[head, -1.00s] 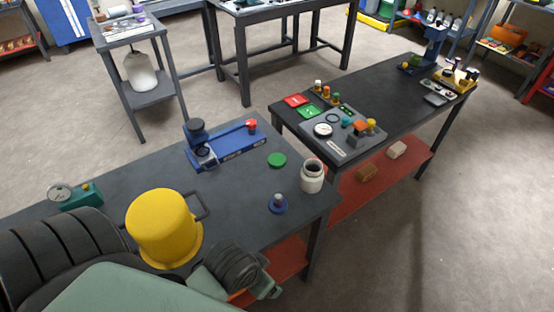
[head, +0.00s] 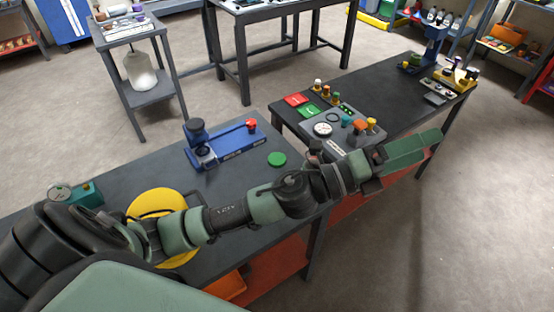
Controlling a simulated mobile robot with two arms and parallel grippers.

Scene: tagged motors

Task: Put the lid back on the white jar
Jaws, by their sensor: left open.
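A flat green disc that looks like the lid (head: 277,159) lies on the near grey table (head: 120,180), close to its far right edge. My left gripper (head: 412,150) is at the end of that arm, out to the right past the near table, in front of the dark bench in the picture. It is open, and I see nothing between its fingers. My right gripper is not in view.
A blue fixture with a red knob (head: 251,125) stands left of the disc. A yellow container (head: 155,202) is partly behind my arm. A control panel (head: 330,135) sits on the dark bench (head: 400,85). A gap separates table and bench.

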